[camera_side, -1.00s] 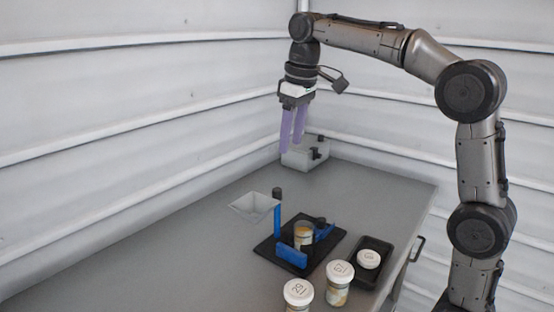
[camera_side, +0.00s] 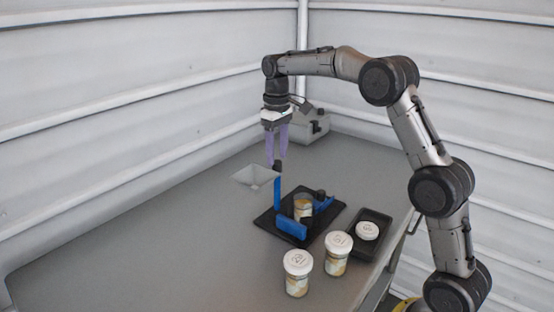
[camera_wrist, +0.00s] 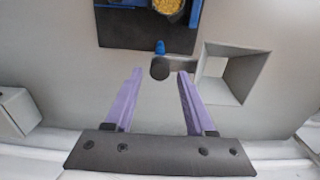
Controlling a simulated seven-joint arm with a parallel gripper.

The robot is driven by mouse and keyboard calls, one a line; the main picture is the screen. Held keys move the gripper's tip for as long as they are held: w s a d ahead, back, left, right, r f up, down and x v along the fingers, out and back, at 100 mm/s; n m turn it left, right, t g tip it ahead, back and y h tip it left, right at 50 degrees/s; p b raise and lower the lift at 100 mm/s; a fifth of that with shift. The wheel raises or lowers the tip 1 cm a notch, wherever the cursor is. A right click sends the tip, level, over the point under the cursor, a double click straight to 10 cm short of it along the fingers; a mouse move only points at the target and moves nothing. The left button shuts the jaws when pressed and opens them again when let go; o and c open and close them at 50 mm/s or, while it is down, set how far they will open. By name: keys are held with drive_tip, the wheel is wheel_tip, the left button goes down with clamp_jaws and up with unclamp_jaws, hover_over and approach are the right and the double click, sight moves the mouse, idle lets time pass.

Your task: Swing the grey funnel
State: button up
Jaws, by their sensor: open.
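The grey funnel (camera_side: 245,181) is a square, open-topped hopper beside a blue post (camera_side: 277,196) on a black base plate (camera_side: 262,222). In the wrist view the funnel (camera_wrist: 236,52) is right of my fingers, joined to a dark arm with a round black knob (camera_wrist: 160,69). My gripper (camera_side: 277,158) points down with two purple fingers over the top of the post. In the wrist view my gripper (camera_wrist: 160,73) is open, with the knob between its fingertips. I cannot tell whether the fingers touch it. An open jar (camera_side: 303,208) with yellowish contents stands on the plate.
Two white-lidded jars, one nearer (camera_side: 297,276) and one farther (camera_side: 337,256), stand at the front. A white lid (camera_side: 367,231) lies in a black tray (camera_side: 383,222) at right. A grey box (camera_side: 312,130) sits at the back. The table's left side is clear.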

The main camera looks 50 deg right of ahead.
wheel_tip(320, 180, down, 3)
drive_tip(key=shift+r, duration=0.15)
drive_tip(key=m, duration=0.4)
drive_tip(key=shift+m, duration=0.4)
drive_tip(key=m, duration=0.4)
drive_tip(key=shift+m, duration=0.4)
drive_tip(key=m, duration=0.4)
drive_tip(key=shift+m, duration=0.4)
drive_tip(key=m, duration=0.3)
drive_tip(key=shift+m, duration=0.3)
clamp_jaws()
